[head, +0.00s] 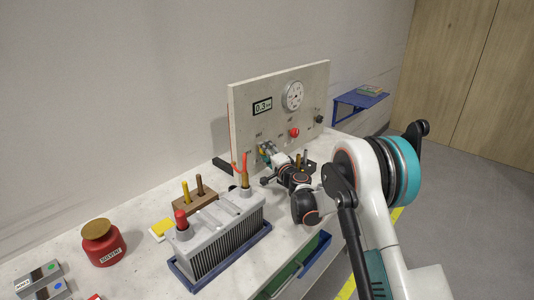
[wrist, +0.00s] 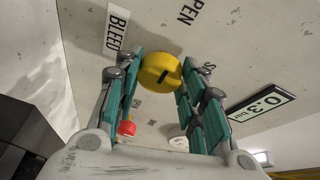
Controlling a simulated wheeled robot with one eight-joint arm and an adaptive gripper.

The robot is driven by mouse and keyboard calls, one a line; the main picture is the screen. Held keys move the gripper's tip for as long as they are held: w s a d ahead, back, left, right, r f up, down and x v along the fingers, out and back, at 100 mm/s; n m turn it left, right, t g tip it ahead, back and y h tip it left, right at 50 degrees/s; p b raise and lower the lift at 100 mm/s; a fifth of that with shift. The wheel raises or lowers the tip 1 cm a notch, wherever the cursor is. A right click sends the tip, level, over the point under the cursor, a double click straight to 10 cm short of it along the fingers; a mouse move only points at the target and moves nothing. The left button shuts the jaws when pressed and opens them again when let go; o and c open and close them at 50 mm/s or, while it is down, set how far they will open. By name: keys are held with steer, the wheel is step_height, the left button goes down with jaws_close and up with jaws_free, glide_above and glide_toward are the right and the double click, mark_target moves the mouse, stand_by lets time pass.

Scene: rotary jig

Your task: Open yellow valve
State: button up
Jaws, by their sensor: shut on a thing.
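The yellow valve (wrist: 161,69) is a round knob with a dark line on its face, on a pale panel in the wrist view. The line runs at a slant. The words OPEN (wrist: 187,12) and a partly hidden label starting with S are printed near it, and a BLEED label (wrist: 116,28) is beside it. My gripper (wrist: 159,62) has its teal fingers on both sides of the knob and is shut on it. In the head view my gripper (head: 268,160) is at the lower front of the upright panel (head: 247,125), largely hiding the valve.
The panel bears a gauge (head: 293,96), a 0.3 display (head: 262,106) and a red knob (head: 294,132). On the bench, a grey finned block (head: 222,240) stands close to my arm on the left. A red jar (head: 103,244) is further left.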

stand_by(0.3)
steer(key=o, duration=1.1)
steer(key=shift+f, duration=0.1)
steer(key=v, duration=1.2)
